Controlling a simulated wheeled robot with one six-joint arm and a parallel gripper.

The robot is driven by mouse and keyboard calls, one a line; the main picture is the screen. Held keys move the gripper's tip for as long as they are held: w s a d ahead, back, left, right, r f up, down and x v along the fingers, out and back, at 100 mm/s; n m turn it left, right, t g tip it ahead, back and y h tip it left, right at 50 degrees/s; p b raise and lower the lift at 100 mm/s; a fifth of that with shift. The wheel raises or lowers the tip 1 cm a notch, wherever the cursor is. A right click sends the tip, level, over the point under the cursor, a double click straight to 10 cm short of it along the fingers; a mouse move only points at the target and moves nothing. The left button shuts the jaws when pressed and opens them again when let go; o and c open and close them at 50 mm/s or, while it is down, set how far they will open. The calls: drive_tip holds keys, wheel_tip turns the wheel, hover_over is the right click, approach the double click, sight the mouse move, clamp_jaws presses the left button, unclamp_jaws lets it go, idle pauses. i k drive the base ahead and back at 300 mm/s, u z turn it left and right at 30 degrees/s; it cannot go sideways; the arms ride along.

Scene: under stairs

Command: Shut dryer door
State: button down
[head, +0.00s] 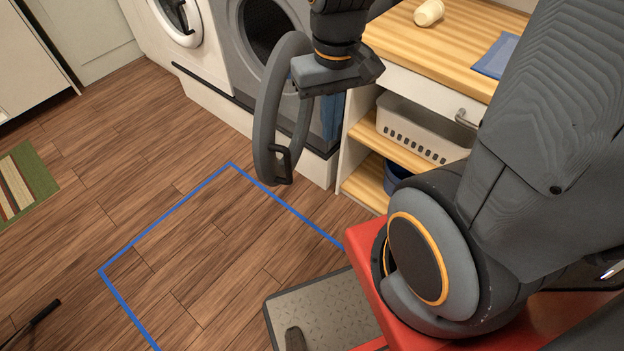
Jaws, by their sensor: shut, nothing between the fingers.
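The grey dryer (228,42) stands at the back, with its dark round opening (268,28) showing. Its grey ring-shaped door (266,115) is open and swung out toward me, seen nearly edge-on. A dark handle (282,163) is on the door's lower right edge. My gripper (312,80) is shut and empty, just right of the door's upper part. It overlaps the door's edge in the picture; I cannot tell whether they touch. My gripper and wrist hide part of the dryer's front.
A white washer (205,62) stands left of the dryer. A wooden-topped shelf unit (430,48) with a white basket (425,128) stands close on the right. Blue tape (165,215) marks the open wooden floor in front. A striped mat (25,185) lies far left.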

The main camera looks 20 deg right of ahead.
sight(270, 170)
drive_tip(key=u, duration=0.3)
drive_tip(key=k, duration=0.85)
drive_tip(key=z, duration=0.5)
drive_tip(key=i, duration=0.45)
drive_tip(key=u, duration=0.05)
